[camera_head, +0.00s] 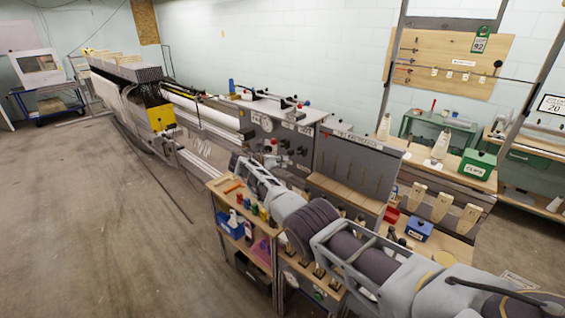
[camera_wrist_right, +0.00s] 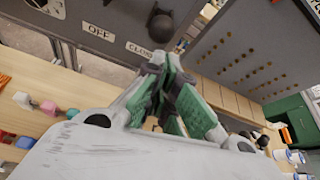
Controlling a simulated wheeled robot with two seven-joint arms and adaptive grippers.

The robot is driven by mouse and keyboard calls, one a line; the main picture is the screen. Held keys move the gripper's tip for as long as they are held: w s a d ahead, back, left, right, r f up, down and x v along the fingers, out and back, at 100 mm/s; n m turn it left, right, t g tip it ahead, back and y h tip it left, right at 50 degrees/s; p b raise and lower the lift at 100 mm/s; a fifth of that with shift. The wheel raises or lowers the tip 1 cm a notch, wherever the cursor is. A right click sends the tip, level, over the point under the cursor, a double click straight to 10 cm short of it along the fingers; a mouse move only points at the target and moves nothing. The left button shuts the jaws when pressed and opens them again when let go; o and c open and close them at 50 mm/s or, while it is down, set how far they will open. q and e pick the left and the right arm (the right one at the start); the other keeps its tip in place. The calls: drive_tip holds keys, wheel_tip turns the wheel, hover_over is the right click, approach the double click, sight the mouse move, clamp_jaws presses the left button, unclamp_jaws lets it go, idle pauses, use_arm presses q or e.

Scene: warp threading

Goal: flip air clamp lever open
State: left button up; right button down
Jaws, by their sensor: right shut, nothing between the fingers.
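The grey control panel (camera_head: 262,138) carries a round gauge, white labels and several dark knobs or levers. In the right wrist view the panel (camera_wrist_right: 118,18) shows an "OFF" label (camera_wrist_right: 98,33) and a partly covered label starting "CLO" (camera_wrist_right: 139,49). A dark lever or knob (camera_wrist_right: 160,24) sits above that label, just beyond my fingertips. I cannot tell for sure which one is the air clamp lever, or its position. My right gripper (camera_wrist_right: 168,72) is shut and empty in front of the panel; contact with the lever cannot be made out. It is small in the head view (camera_head: 236,160). My left gripper is out of view.
A wooden shelf (camera_wrist_right: 55,75) with small coloured items runs below the panel. A wooden cart (camera_head: 225,184) with bottles and bins stands below my right arm. Open floor (camera_head: 100,230) lies left.

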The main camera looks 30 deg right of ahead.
drive_tip(key=s+a+r, duration=0.1)
drive_tip(key=a+r, duration=0.3)
drive_tip(key=r, duration=0.4)
drive_tip(key=shift+a, duration=0.15)
idle(0.9)
